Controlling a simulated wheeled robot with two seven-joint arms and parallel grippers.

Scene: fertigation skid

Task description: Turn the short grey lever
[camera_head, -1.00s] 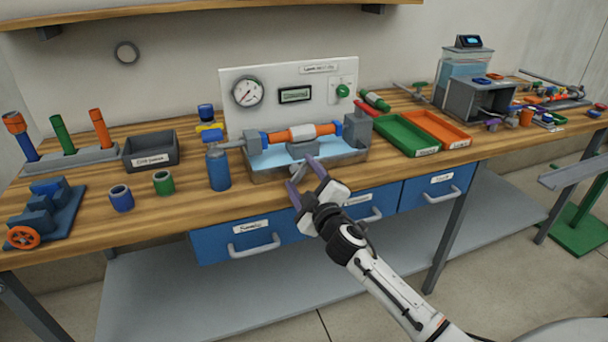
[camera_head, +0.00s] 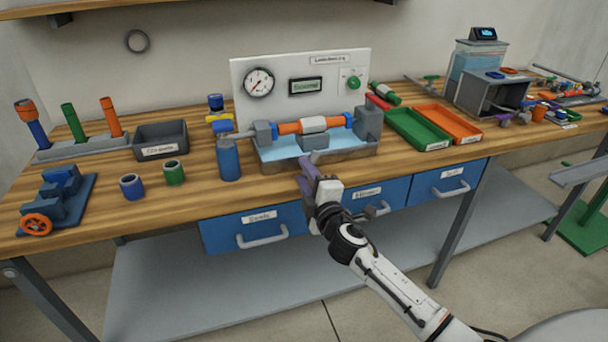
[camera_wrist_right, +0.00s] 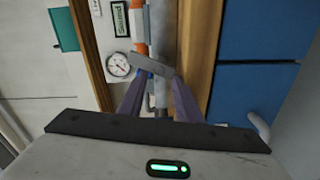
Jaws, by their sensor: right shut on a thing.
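The short grey lever (camera_wrist_right: 152,65) shows in the right wrist view as a small tilted bar at the tips of my right gripper's two purple fingers (camera_wrist_right: 158,88). In the head view the lever (camera_head: 315,157) is mostly covered by my right gripper (camera_head: 308,172), at the front edge of the test rig's tray (camera_head: 350,158). The gripper is shut on the lever. The rig has an orange and white tube (camera_head: 312,124) clamped over the tray, before a white panel (camera_head: 330,70) with a round gauge (camera_head: 259,82). My left gripper is out of view.
A blue bottle (camera_head: 229,160) stands just left of the tray. Green (camera_head: 418,132) and orange (camera_head: 449,122) trays lie to the right. Blue drawers with handles (camera_head: 262,240) sit below the bench top.

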